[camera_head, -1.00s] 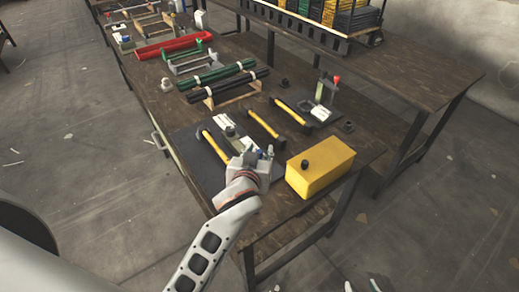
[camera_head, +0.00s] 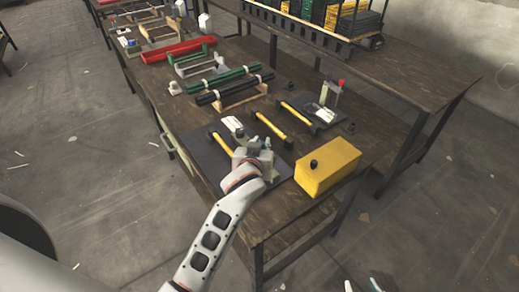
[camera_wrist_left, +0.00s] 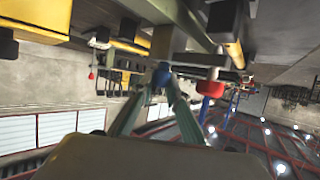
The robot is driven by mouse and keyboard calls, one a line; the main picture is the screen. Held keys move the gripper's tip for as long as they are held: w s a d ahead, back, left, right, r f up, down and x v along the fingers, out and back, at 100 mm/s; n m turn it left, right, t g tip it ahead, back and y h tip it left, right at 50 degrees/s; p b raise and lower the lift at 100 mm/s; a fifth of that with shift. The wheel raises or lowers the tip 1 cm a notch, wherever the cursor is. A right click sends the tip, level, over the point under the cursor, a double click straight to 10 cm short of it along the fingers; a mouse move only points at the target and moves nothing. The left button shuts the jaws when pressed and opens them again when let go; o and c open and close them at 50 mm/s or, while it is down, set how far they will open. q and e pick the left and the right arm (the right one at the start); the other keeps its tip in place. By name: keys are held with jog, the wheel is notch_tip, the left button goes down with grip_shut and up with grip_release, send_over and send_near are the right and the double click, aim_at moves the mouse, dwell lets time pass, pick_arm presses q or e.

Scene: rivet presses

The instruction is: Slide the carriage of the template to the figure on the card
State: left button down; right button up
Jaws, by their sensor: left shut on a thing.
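My left gripper (camera_head: 258,158) is over the right part of the near dark board (camera_head: 216,176), left of a yellow block. In the left wrist view its two greenish fingers meet at a small blue knob (camera_wrist_left: 161,75) below a grey post, and it is shut on it. Whether this knob is the carriage's is unclear. Yellow bars with black ends (camera_head: 219,145) lie on and beside the board. Two pale tips of my right gripper (camera_head: 362,285) show apart at the bottom edge.
A yellow block (camera_head: 328,167) with a black knob stands at the front right. A second board with a white card (camera_head: 326,115) and a red-topped post (camera_head: 340,83) is behind. Dark and green rods (camera_head: 232,88) and a red tray (camera_head: 180,50) lie farther back.

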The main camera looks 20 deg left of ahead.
pick_arm(q)
jog(key=shift+w+a+p, duration=0.4)
jog(key=shift+w+a, duration=0.3)
jog(key=shift+a, duration=0.3)
jog(key=shift+w, duration=0.1)
pick_arm(e)
jog(key=shift+w+d+r, duration=0.1)
jog(key=shift+w+r, duration=0.1)
jog(key=shift+r, duration=0.6)
pick_arm(q)
jog(key=c, duration=1.9)
grip_release()
jog(key=shift+f, duration=0.1)
